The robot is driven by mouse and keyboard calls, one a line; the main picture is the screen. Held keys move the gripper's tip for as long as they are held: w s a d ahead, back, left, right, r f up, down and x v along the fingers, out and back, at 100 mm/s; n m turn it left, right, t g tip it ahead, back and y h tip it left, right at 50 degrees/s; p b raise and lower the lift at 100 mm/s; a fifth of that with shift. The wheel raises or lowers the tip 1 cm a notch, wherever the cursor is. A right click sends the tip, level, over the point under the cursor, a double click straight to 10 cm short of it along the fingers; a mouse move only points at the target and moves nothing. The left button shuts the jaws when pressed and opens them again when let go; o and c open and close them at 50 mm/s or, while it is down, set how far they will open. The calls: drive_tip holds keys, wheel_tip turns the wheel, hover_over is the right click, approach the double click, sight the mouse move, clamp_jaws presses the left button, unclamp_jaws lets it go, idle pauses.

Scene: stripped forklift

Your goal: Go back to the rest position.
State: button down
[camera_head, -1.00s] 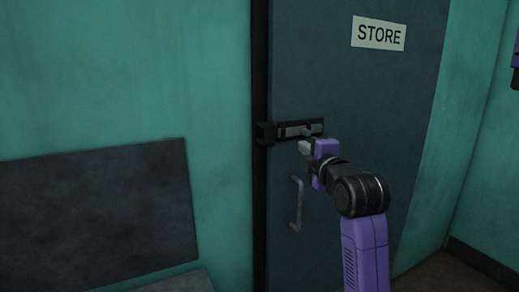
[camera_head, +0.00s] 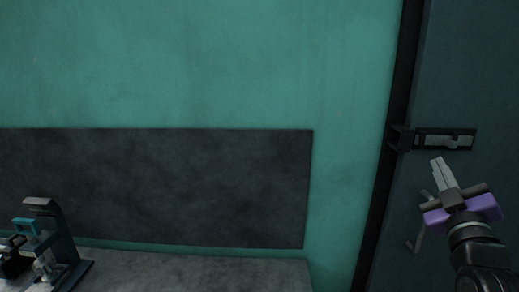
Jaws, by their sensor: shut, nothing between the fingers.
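My gripper (camera_head: 437,162) is at the right of the view, in front of the dark door (camera_head: 472,75). Its two pale fingers are together, pointing up and slightly left, with nothing between them. The fingertips appear just below the slide bolt (camera_head: 446,139) on the door's left edge; whether they touch it I cannot tell. The grey door handle (camera_head: 418,243) shows below and left of my gripper, partly hidden by it.
A dark panel (camera_head: 160,185) is on the green wall (camera_head: 200,65). Below it a grey worktop (camera_head: 190,272) bears a dark device with a teal part (camera_head: 55,240) at the far left. The wall between panel and door frame (camera_head: 387,190) is bare.

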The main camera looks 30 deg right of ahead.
drive_tip(key=s+a+f+m+t+y, duration=0.1)
drive_tip(key=s+a+f+m+y, duration=0.15)
drive_tip(key=a+f, duration=0.75)
drive_tip(key=s+a+f+m+t+y, duration=0.15)
drive_tip(key=a+f+y, duration=0.25)
drive_tip(key=a+f, duration=0.6)
drive_tip(key=s+a+f+n+g+y, duration=0.2)
drive_tip(key=s+a+f+y, duration=0.2)
drive_tip(key=s+a, duration=0.4)
drive_tip(key=s+a+f+n+g+y, duration=0.1)
drive_tip(key=s+a+f+y, duration=0.3)
drive_tip(key=s+a, duration=0.5)
wheel_tip(320, 180, down, 2)
drive_tip(key=shift+s+n+g, duration=0.35)
drive_tip(key=shift+s+n, duration=0.05)
drive_tip(key=shift+n, duration=0.2)
drive_tip(key=shift+y, duration=0.25)
